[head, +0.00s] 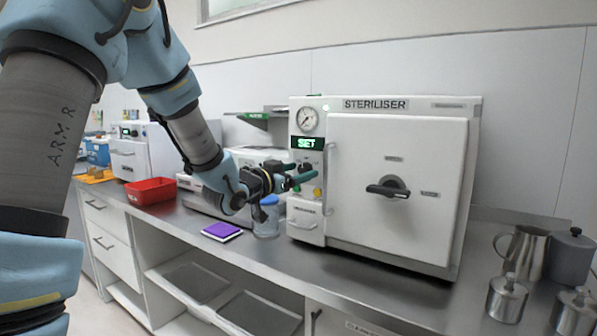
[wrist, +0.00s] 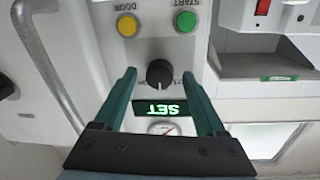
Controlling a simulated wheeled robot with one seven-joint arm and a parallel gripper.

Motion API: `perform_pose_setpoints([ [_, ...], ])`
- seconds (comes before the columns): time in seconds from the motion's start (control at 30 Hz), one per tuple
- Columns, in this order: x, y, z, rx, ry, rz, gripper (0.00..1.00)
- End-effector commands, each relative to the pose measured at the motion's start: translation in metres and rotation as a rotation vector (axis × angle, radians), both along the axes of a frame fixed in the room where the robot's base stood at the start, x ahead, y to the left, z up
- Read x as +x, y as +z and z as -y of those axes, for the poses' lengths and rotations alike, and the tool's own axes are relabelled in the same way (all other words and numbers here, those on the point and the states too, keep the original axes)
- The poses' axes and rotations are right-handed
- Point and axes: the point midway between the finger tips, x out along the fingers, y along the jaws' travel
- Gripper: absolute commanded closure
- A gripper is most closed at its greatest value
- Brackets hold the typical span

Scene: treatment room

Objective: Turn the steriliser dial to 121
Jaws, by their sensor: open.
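The white steriliser (head: 395,170) stands on the counter, its door closed with a black handle (head: 388,187). Its green display (head: 306,143) reads SET; the wrist view shows this display (wrist: 160,109) upside down. The black dial (wrist: 160,73) sits beside the display there, with small printed numbers around it too small to read. My gripper (wrist: 159,74) is open, its two green fingers on either side of the dial in the picture. I cannot tell whether they touch it. In the head view my gripper (head: 303,176) is at the control panel and hides the dial.
A yellow DOOR button (wrist: 127,26) and a green START button (wrist: 185,21) lie past the dial. A vertical bar handle (wrist: 50,65) is close by. A blue-lidded jar (head: 266,217) stands below my gripper, beside a purple pad (head: 222,231). Metal canisters (head: 506,298) stand at right.

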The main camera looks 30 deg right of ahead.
Motion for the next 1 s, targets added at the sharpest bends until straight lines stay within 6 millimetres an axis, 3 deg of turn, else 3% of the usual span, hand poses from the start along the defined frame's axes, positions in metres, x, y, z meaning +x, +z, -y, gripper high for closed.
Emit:
perform_pose_setpoints([
  [0.07,-0.0001,0.0000,-0.0002,0.000,0.000,0.000,0.29],
  [0.7,-0.0001,0.0001,-0.0004,0.000,0.000,0.000,1.00],
  [1.0,-0.0001,-0.0001,-0.0004,-0.007,0.000,-0.012,1.00],
])
